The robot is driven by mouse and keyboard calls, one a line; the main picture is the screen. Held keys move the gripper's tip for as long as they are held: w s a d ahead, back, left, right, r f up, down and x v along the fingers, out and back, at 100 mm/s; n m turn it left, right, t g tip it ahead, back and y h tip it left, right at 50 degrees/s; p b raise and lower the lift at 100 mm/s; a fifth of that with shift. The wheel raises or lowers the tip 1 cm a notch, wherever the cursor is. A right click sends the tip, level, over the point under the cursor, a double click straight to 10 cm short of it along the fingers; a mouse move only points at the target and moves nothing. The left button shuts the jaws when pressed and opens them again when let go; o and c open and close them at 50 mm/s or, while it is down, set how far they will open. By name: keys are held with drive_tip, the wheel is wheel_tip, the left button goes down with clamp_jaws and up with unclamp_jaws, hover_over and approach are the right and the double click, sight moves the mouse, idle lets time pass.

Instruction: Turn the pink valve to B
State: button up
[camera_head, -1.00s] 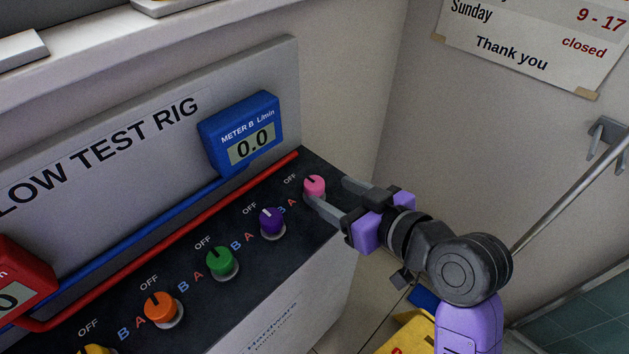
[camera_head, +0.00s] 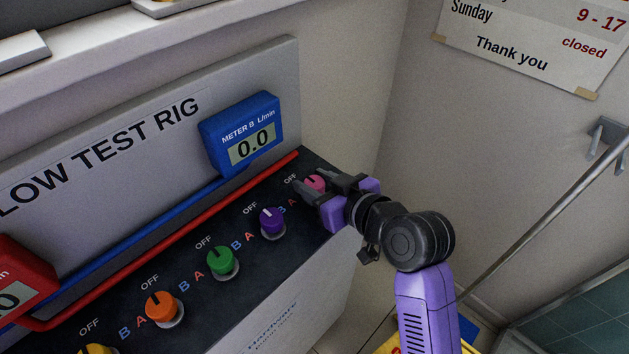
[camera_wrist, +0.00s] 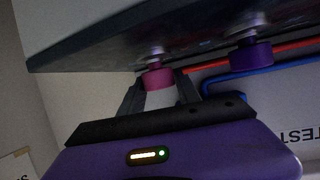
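The pink valve (camera_head: 314,182) is a round knob at the right end of the dark panel, with OFF printed at its upper left. My gripper (camera_head: 318,185) is at it, with one finger on each side of the knob, and partly hides it. In the wrist view the pink valve (camera_wrist: 157,78) shows between the tips of the two spread fingers (camera_wrist: 160,92). The fingers look apart from the knob, with a gap at least on the right side. The letters beside the pink valve are mostly hidden by my gripper.
The purple valve (camera_head: 272,222) stands close to the left of the pink one. The green valve (camera_head: 221,262) and orange valve (camera_head: 161,307) follow along the panel. The blue meter B (camera_head: 243,135) reads 0.0. Red and blue pipes run behind the valves. A wall stands to the right.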

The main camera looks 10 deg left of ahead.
clamp_jaws()
